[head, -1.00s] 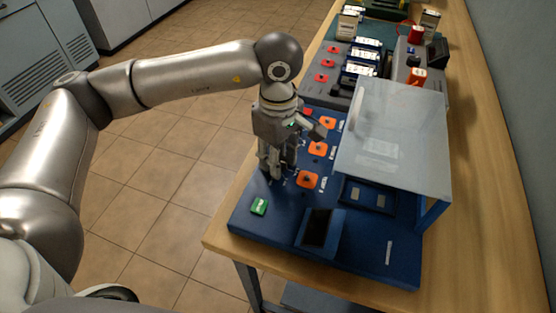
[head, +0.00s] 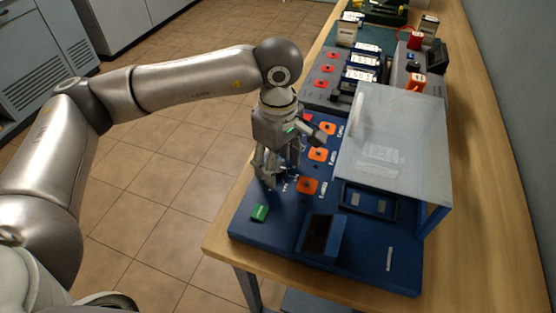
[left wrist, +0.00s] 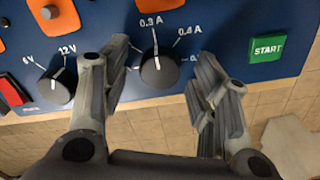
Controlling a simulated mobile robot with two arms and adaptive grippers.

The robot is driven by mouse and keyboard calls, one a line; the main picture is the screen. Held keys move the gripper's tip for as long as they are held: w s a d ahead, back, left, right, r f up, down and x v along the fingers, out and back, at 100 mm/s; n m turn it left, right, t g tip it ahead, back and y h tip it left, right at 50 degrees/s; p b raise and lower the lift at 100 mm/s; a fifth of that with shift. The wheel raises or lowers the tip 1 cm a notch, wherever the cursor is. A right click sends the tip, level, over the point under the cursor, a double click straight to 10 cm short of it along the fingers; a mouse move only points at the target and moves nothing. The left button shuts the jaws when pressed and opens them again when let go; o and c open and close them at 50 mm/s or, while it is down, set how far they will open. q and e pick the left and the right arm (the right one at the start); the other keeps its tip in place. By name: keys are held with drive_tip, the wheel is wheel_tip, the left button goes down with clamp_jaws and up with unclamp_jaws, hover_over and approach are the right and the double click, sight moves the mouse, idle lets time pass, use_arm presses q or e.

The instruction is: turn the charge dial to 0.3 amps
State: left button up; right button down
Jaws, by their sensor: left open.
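The charge dial (left wrist: 160,70) is a round black knob on the blue charger panel (left wrist: 230,20) in the left wrist view. Its white line points up, slightly left, toward the label that reads 0.3 A, though the print is slightly blurred. A 0.4 A label is to its upper right, and another label is partly hidden by a finger. My left gripper (left wrist: 160,85) is open, with one finger on each side of the dial and visible gaps to it. In the head view my left gripper (head: 275,180) is over the panel's left edge and hides the dial.
A second black knob (left wrist: 56,86), marked 6V and 12V, is left of the dial. A green START button (left wrist: 267,48) is to its right. Orange sockets (head: 307,186) and a translucent cover (head: 395,130) are right of the gripper. Battery gear stands farther back on the bench.

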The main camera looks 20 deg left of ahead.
sight(278, 166)
use_arm(q)
wheel_tip(278, 166, up, 12)
idle(0.4)
idle(0.4)
